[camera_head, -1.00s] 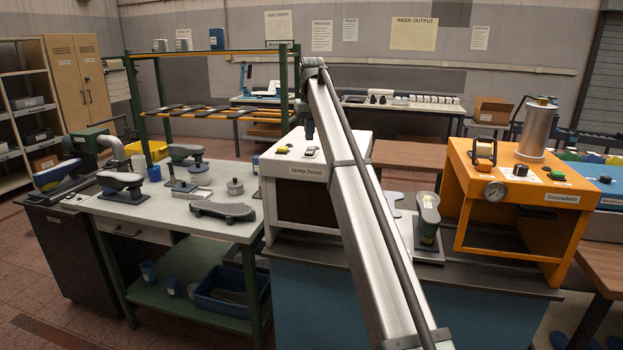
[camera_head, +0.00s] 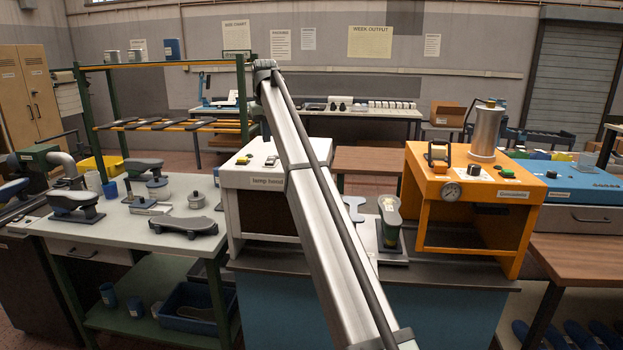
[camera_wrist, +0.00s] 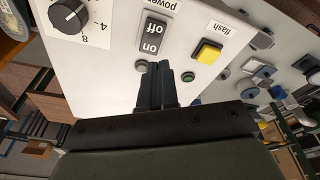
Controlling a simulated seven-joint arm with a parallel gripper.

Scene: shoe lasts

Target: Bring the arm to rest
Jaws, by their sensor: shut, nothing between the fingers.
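My gripper (camera_wrist: 160,85) shows in the wrist view with its two dark fingers together and nothing between them. The fingers are in front of the white panel of the lamp hood (camera_wrist: 105,75); I cannot tell how far apart they are from it. The panel carries an off/on switch (camera_wrist: 152,35), a yellow flash button (camera_wrist: 207,52) and a black dial (camera_wrist: 68,16). In the head view my arm (camera_head: 300,180) slants up and left across the lamp hood (camera_head: 232,210), and the gripper is not clearly visible behind it.
The orange machine (camera_head: 435,225) with a gauge and metal cylinder stands right of the arm. A shoe last (camera_head: 389,215) stands between them. The left workbench (camera_head: 175,250) holds several lasts and tools. A green rack (camera_head: 243,115) rises behind the hood. Space above the orange machine looks open.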

